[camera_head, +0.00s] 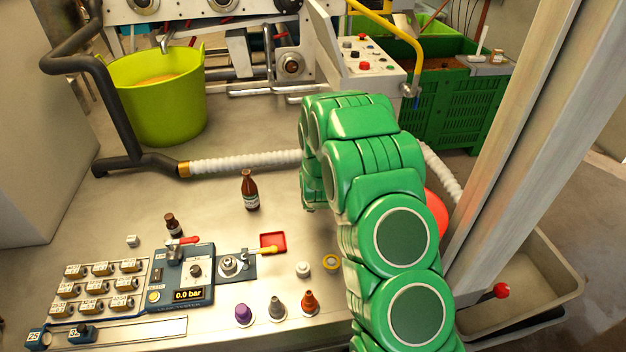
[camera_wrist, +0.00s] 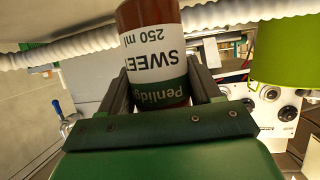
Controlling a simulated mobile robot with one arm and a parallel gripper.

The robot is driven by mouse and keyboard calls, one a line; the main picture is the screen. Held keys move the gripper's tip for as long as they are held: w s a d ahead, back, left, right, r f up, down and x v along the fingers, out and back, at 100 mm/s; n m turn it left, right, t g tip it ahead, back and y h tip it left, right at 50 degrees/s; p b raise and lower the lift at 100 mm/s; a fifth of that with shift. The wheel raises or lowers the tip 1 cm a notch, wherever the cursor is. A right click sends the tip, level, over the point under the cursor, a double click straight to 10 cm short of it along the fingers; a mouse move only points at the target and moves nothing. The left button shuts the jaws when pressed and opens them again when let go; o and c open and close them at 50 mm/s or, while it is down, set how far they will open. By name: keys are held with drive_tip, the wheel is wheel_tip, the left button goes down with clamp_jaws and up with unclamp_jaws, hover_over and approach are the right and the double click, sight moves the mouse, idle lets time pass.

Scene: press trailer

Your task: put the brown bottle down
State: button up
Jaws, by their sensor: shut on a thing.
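The brown bottle (camera_wrist: 150,18) is between the two dark fingers of my gripper (camera_wrist: 160,82) in the wrist view. Its white and green label reads "SWEET 250 ml". My gripper is shut on it. In the head view my green arm hides the gripper and the held bottle. Another brown bottle (camera_head: 250,192) with a label stands upright on the metal table (camera_head: 225,222), left of my arm and apart from it. A smaller dark brown bottle (camera_head: 172,226) stands further left, behind the blue tester.
A ribbed white hose (camera_head: 245,162) crosses the table behind the bottles, near a lime bucket (camera_head: 158,105). The blue tester (camera_head: 180,278), a red tray (camera_head: 272,242) and several coloured nozzles (camera_head: 309,301) occupy the front. Bare table surrounds the standing bottle.

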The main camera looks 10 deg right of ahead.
drive_tip(key=s+d+r, duration=0.6)
drive_tip(key=s+r, duration=0.1)
drive_tip(key=shift+m+h, duration=0.3)
drive_tip(key=shift+h, duration=0.1)
drive_tip(key=shift+w+d+f, duration=0.15)
drive_tip(key=shift+w+f, duration=2)
drive_tip(key=shift+w, duration=0.25)
drive_tip(key=shift+w+d+f, duration=0.2)
drive_tip(key=shift+w+f, duration=1.9)
drive_tip(key=shift+w, duration=0.35)
drive_tip(key=shift+w+d+f, duration=0.15)
drive_tip(key=shift+w+f, duration=2)
drive_tip(key=shift+w, duration=0.25)
drive_tip(key=shift+f, duration=0.15)
drive_tip(key=o, duration=1.4)
drive_tip(key=shift+o, duration=0.2)
